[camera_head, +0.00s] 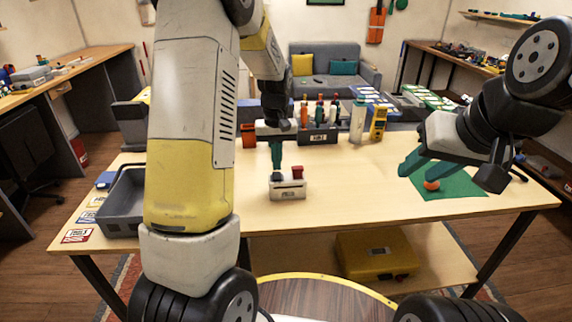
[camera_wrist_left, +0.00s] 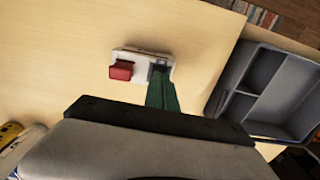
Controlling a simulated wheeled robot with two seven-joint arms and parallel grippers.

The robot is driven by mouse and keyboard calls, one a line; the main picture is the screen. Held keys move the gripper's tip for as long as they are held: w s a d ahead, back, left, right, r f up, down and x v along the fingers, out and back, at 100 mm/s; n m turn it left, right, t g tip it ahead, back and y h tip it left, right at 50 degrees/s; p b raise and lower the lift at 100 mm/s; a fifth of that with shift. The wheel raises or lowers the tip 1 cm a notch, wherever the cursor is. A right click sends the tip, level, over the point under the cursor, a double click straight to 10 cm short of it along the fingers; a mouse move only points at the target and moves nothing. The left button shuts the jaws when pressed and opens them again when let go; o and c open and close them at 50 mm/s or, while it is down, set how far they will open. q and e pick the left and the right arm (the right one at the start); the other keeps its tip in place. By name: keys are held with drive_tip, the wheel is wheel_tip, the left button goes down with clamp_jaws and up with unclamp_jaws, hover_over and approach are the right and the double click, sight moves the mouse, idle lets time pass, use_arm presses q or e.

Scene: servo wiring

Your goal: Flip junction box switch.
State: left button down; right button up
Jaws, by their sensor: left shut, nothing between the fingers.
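The junction box (camera_head: 288,188) is a small white box near the middle of the table, with a red part (camera_head: 297,172) on top at its right. In the left wrist view the box (camera_wrist_left: 128,54) lies just beyond my fingers, its red part (camera_wrist_left: 121,70) on the left. My left gripper (camera_head: 276,166) is shut and points down at the left part of the box top. Its green fingers (camera_wrist_left: 161,92) cover part of the box there, so contact and the switch position cannot be told.
A grey divided tray (camera_head: 122,203) stands at the table's left; it also shows in the left wrist view (camera_wrist_left: 226,82). A tool rack (camera_head: 318,134), a bottle (camera_head: 358,120) and a yellow meter (camera_head: 378,123) stand at the back. An orange object (camera_head: 431,185) lies on the green mat (camera_head: 460,184).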

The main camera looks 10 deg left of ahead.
sight(277, 178)
use_arm(q)
drive_tip(key=shift+r, duration=1.95)
drive_tip(key=s+r+m+t+h, duration=0.2)
drive_tip(key=s+r+t, duration=0.1)
drive_tip(key=s+r, duration=0.8)
drive_tip(key=s+d+r+m+t, duration=0.1)
drive_tip(key=s+d+r+t, duration=0.1)
drive_tip(key=s, duration=1.1)
drive_tip(key=shift+s+r+m+t, duration=0.15)
drive_tip(key=shift+r+m+t, duration=0.25)
drive_tip(key=shift+r+t, duration=0.25)
